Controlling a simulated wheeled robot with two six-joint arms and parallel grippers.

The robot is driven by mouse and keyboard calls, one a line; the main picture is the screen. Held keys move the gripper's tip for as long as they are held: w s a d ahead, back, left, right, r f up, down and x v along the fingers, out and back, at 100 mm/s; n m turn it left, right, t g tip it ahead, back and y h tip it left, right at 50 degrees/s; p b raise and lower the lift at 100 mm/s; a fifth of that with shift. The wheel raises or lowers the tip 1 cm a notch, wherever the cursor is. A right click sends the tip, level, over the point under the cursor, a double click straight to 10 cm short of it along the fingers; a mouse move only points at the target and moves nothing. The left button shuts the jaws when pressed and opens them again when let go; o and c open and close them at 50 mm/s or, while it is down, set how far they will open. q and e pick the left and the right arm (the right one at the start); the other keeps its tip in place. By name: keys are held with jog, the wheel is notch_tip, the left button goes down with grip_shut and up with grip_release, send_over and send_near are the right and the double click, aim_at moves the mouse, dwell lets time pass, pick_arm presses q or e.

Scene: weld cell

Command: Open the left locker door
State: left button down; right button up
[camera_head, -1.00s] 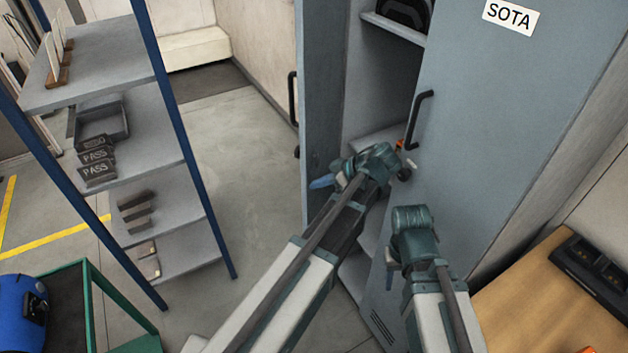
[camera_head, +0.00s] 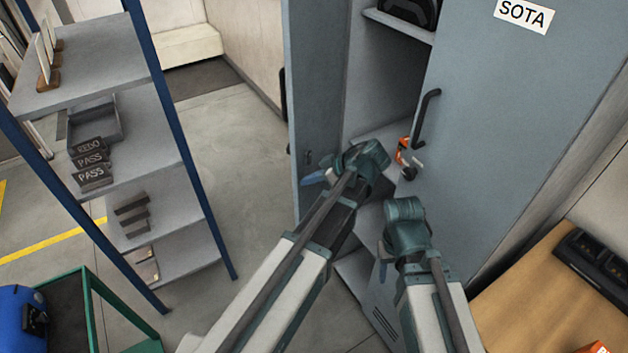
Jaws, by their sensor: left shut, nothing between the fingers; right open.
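The left locker door (camera_head: 317,90) is a grey-blue panel standing ajar, swung out to the left, with its inner face showing. Its dark handle (camera_head: 284,95) shows only as a sliver at the outer edge. My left gripper (camera_head: 316,178) is shut and empty. It is in the opening, with its bluish fingertips at the inner face of the left door; I cannot tell whether they touch. My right gripper (camera_head: 384,262) is open and empty, low in front of the right door; its fingers are mostly hidden.
The right locker door (camera_head: 510,120) has a SOTA label, a black handle (camera_head: 425,118) and an orange tag (camera_head: 403,153) near its edge. A blue-post shelf (camera_head: 130,150) stands left, a green cart (camera_head: 88,310) below it, a wooden bench (camera_head: 560,300) right. Floor left of the locker is clear.

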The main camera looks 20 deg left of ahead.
pick_arm(q)
jog(key=w+a+m+t+h, duration=0.1)
jog(key=w+a+m+t, duration=0.1)
jog(key=a, duration=0.6)
jog(key=w+a+m+t+h, duration=0.1)
jog(key=w+a+m, duration=0.3)
jog(key=a, duration=0.5)
jog(key=shift+w+a+t, duration=0.25)
jog(key=shift+w+t, duration=0.15)
jog(key=shift+t, duration=0.4)
jog(key=shift+s, duration=0.1)
